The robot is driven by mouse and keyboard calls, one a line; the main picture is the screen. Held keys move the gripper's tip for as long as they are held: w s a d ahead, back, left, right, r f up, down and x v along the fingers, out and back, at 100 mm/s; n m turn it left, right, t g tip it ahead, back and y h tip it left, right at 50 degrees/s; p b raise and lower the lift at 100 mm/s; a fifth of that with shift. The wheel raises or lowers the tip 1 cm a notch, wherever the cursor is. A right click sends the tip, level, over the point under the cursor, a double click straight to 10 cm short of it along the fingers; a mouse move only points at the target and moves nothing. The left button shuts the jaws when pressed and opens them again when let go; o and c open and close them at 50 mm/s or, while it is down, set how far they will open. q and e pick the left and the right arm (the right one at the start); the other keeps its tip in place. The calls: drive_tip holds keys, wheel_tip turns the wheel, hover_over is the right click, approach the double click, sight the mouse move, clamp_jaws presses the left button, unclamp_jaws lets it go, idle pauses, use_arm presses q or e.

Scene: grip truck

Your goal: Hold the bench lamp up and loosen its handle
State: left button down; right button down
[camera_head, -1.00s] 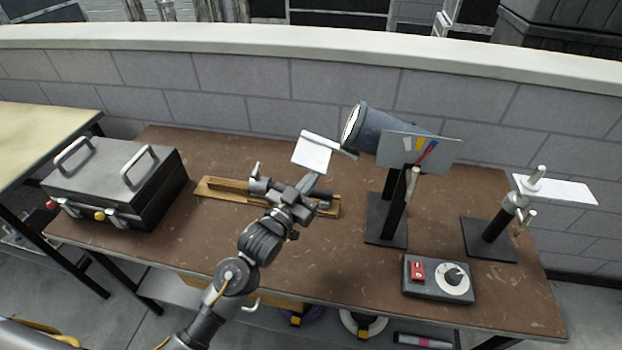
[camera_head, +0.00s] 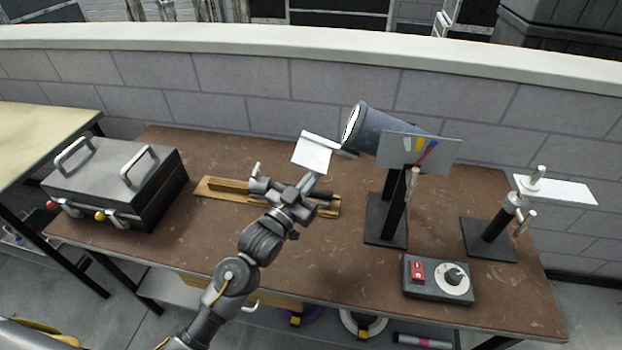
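The bench lamp (camera_head: 377,128) is a blue-grey cylinder with a pale lens at its left end. It sits tilted on a black stand (camera_head: 396,207). A grey panel with coloured marks (camera_head: 440,152) covers part of its right end. A light handle (camera_head: 411,186) hangs at the stand's side below the panel. My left gripper (camera_head: 312,181) is left of the stand, above a wooden rail, and apart from the handle. Its fingers blend with dark parts behind, so I cannot tell whether they are open. My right gripper is not in view.
A white plate (camera_head: 312,154) is left of the lens. The wooden rail (camera_head: 225,190) lies behind my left gripper. A black case (camera_head: 118,180) stands left. A control box (camera_head: 438,280) and a second stand (camera_head: 489,244) with a white plate are right. The tabletop's front middle is clear.

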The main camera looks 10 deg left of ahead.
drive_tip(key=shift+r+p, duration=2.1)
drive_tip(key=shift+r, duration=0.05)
